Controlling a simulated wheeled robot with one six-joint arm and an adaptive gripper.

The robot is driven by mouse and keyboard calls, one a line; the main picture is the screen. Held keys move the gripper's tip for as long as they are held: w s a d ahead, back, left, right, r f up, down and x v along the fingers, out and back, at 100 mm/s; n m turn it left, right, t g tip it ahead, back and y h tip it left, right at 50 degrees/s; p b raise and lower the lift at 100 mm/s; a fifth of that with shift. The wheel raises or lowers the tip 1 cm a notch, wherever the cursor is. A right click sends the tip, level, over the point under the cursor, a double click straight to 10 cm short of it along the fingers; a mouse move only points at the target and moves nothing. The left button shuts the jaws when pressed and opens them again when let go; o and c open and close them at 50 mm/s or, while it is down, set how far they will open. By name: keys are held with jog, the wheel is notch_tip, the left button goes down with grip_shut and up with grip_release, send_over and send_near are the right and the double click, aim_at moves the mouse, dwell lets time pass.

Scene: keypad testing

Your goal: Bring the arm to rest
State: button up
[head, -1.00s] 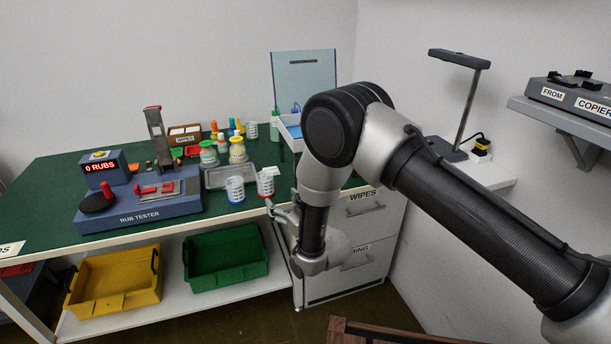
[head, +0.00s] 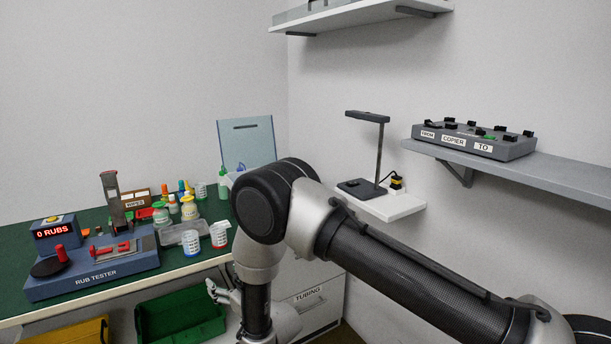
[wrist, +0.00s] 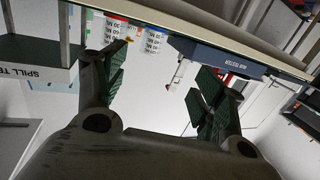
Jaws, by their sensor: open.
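My arm bends down in front of the green bench (head: 150,282). My gripper (head: 222,292) shows small below the bench's front edge, partly hidden by my arm. In the wrist view my gripper (wrist: 160,82) is open, its two dark ribbed fingers wide apart with nothing between them. A red-marked cup (head: 219,235) and a blue-marked cup (head: 191,243) stand upright on the bench above the gripper, apart from it. Both cups also show near the top of the wrist view, which looks inverted.
The rub tester (head: 95,270) reads "0 RUBS" at the left. Bottles (head: 189,209) stand behind the cups. Below are a green bin (head: 180,315) and drawers (head: 318,305). A lamp stand (head: 380,150) and a shelf with the copier box (head: 475,140) are on the right wall.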

jog(key=s+d+f+g+h, duration=0.4)
jog(key=f, duration=0.3)
jog(key=s+d+f+g+h, duration=0.3)
jog(key=d+f, duration=0.2)
jog(key=f, duration=0.1)
jog(key=s+d+r+m+g+h, duration=0.2)
jog(key=s+d+r+g+h, duration=0.15)
jog(key=d+r, duration=1.1)
jog(key=s+d+r+m+g+h, duration=0.15)
jog(key=s+d+r, duration=0.35)
jog(key=d+r, duration=0.9)
jog(key=s+d+r+m+t, duration=0.2)
jog(key=s+d+r, duration=0.4)
jog(key=d+r, duration=0.3)
jog(key=s+d+r+m+t, duration=0.2)
jog(key=s+d+r+m, duration=0.2)
jog(key=d, duration=0.9)
notch_tip(320, 180, up, 5)
jog(key=s, duration=0.3)
jog(key=shift+t+h, duration=0.3)
jog(key=shift+h, duration=0.1)
